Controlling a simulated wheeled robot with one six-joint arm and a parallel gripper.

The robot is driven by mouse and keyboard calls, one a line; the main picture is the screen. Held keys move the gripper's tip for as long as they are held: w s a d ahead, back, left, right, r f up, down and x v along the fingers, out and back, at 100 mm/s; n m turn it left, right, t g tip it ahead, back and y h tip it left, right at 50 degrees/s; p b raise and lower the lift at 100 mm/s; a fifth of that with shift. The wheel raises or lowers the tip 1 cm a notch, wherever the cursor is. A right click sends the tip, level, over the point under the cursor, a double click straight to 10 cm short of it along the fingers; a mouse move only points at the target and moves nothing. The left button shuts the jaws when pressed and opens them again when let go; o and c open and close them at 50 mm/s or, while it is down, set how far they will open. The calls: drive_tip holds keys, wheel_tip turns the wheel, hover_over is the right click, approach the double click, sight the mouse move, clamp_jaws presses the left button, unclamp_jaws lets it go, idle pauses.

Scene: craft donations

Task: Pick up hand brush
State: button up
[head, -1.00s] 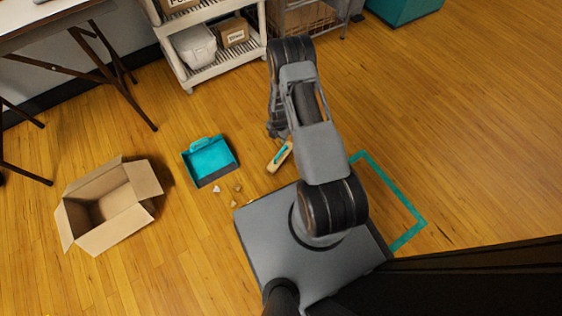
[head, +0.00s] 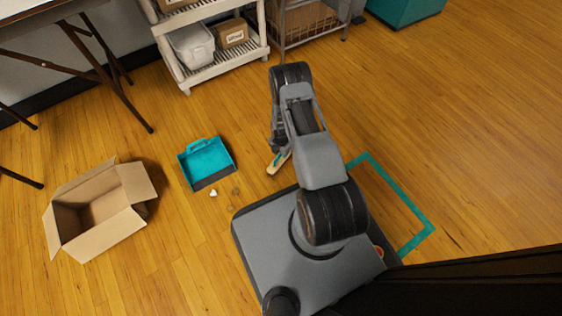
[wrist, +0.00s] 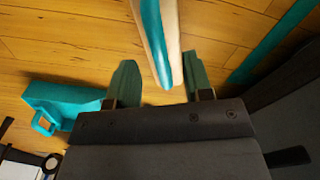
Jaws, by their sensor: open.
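The hand brush (head: 277,163) lies on the wooden floor in the head view, pale wood with a teal strip; my arm hides its upper part. In the wrist view its long pale and teal body (wrist: 158,38) runs from the top edge down toward the gap between my fingers. My gripper (wrist: 160,77) is open, with one dark green finger on each side of the brush's near end. Nothing is gripped. I cannot tell how far above the brush the fingers are.
A teal dustpan (head: 207,163) lies left of the brush, with small scraps (head: 214,192) near it. An open cardboard box (head: 70,220) stands further left. A white shelf (head: 212,72) is at the back. A teal tape outline (head: 398,195) marks the floor at right.

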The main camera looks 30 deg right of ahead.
sight(281, 158)
wheel_tip(281, 158, down, 3)
drive_tip(key=shift+r+b, duration=0.1)
drive_tip(key=shift+b, duration=0.35)
clamp_jaws()
